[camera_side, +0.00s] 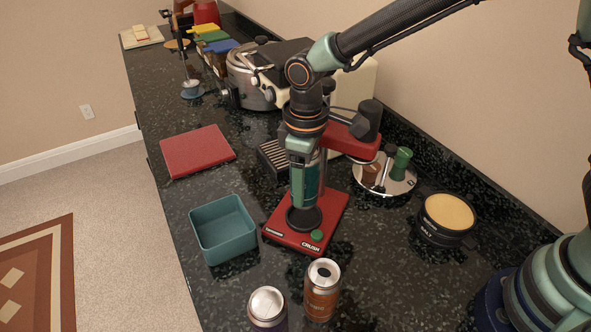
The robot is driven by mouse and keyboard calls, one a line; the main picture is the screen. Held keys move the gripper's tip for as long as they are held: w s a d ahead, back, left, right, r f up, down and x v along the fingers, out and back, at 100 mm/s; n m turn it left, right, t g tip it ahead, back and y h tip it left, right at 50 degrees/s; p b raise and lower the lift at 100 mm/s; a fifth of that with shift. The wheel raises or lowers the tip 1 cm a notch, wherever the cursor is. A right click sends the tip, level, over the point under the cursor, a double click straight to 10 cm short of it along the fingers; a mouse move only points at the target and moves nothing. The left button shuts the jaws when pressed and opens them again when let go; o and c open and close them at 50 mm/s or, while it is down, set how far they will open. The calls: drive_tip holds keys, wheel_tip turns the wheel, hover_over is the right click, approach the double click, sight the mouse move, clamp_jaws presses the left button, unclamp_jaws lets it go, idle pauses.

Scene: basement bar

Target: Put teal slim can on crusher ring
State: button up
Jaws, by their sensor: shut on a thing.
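The teal slim can (309,184) is upright between the fingers of my gripper (304,160), which is shut on it from above. The black crusher ring (304,221) lies on the red base of the can crusher (331,215). The can's lower end is at the ring in the picture, directly above it or in it; I cannot tell whether it touches. The fingers cover part of the can's upper body.
A brown can (321,296) and a second can (267,306) stand in front of the crusher. A teal open bin (222,237) is to its left. A red book (197,152) lies behind the bin. A round tray (400,186) and round tin (446,216) are right.

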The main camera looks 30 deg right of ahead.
drive_tip(key=shift+f, duration=2.25)
drive_tip(key=shift+f, duration=0.1)
drive_tip(key=o, duration=1)
drive_tip(key=shift+o, duration=0.2)
wheel_tip(320, 180, up, 12)
drive_tip(key=shift+r, duration=0.15)
